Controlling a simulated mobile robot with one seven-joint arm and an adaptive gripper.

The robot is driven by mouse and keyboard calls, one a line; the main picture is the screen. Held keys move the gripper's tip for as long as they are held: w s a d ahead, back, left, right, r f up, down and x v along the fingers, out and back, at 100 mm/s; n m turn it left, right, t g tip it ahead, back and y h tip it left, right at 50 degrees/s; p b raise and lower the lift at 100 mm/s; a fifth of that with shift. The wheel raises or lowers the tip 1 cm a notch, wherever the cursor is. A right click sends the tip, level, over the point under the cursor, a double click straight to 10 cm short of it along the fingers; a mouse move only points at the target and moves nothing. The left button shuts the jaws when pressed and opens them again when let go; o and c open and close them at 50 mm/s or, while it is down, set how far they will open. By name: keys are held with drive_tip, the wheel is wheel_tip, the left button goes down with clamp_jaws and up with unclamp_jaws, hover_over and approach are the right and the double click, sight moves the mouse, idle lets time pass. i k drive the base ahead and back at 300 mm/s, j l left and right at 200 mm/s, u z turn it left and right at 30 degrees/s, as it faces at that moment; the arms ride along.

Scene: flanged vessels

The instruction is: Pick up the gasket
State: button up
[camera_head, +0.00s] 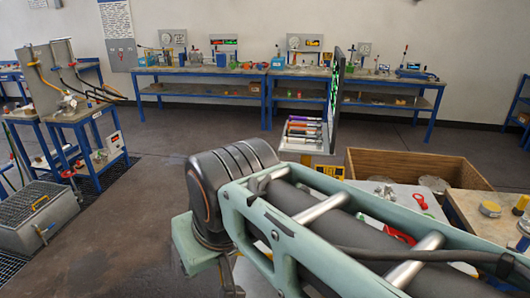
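I cannot make out a gasket for certain in the head view. A small red item with a ring-like end (420,202) lies on a pale surface at the right, beyond my arm; it is too small to tell what it is. My own pale green and black arm fills the lower middle and right and hides part of that surface. My gripper is not in view.
A wooden crate (405,160) stands behind the pale surface. Blue-framed benches (205,71) line the back wall. A metal tank (35,215) stands left. Floor at centre-left is clear.

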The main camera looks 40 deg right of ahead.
sight(424, 206)
drive_tip(key=z, duration=2.4)
drive_tip(key=i+l+z, duration=0.2)
drive_tip(key=i, duration=0.15)
